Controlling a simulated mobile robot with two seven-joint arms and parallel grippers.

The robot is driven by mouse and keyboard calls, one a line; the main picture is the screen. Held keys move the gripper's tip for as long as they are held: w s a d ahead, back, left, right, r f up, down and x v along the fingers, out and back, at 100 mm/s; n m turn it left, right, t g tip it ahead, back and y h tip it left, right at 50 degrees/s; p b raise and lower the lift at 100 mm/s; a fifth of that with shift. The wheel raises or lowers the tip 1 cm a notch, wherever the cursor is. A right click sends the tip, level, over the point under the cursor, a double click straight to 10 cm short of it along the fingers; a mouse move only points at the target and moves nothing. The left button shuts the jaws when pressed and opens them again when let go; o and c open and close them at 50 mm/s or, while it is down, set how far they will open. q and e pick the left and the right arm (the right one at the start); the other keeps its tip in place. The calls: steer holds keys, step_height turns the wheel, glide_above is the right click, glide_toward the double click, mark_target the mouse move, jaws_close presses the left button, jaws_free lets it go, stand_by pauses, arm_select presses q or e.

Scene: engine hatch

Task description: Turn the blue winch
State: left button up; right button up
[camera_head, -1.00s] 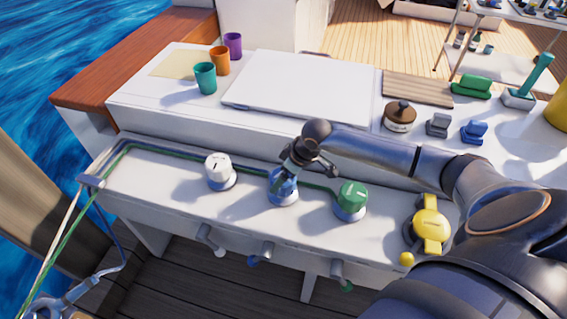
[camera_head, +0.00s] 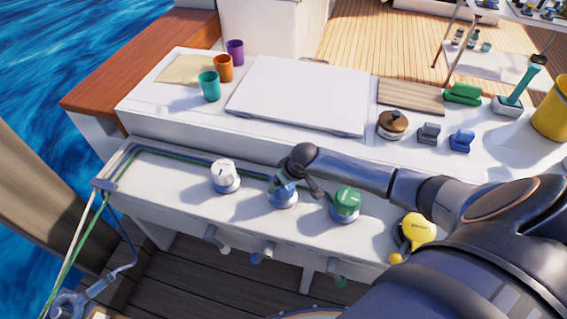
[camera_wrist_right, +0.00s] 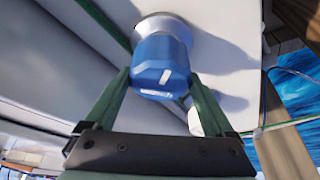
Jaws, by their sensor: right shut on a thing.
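The blue winch (camera_head: 283,199) stands on the white ledge between the white winch (camera_head: 224,177) and the green winch (camera_head: 345,204). My right gripper (camera_head: 287,187) is over it from above and hides much of its top in the head view. In the right wrist view the blue winch (camera_wrist_right: 164,66) shows a white mark on its top face. The two green fingers of my right gripper (camera_wrist_right: 158,90) lie on either side of it and are shut on it. My left gripper is not in view.
A yellow-topped item (camera_head: 418,231) sits at the ledge's right, close to my right arm. Several handles hang below the ledge. Behind are cups, a white hatch lid (camera_head: 300,95), a brown-lidded pot (camera_head: 392,124) and a green-handled lever (camera_head: 517,90).

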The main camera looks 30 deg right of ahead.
steer(key=o, duration=1.1)
steer(key=p+v, duration=0.2)
steer(key=v, duration=1)
steer(key=shift+s+r, duration=0.15)
steer(key=shift+r, duration=0.1)
steer(key=s+a+f+n+t+y, duration=0.1)
steer(key=s+a+f+y, duration=0.1)
steer(key=a+f, duration=0.25)
steer(key=s+a+f+t+y, duration=0.1)
steer(key=s+a+f, duration=0.2)
steer(key=a, duration=0.3)
steer(key=s+f+t, duration=0.1)
steer(key=s, duration=0.2)
steer(key=s+a+f+t, duration=0.1)
steer(key=s, duration=0.2)
steer(key=s+a+f+t, duration=0.1)
steer(key=s, duration=0.2)
steer(key=shift+s+a+f+h, duration=0.15)
steer(key=shift+s+a+h, duration=0.05)
steer(key=shift+s+h, duration=0.2)
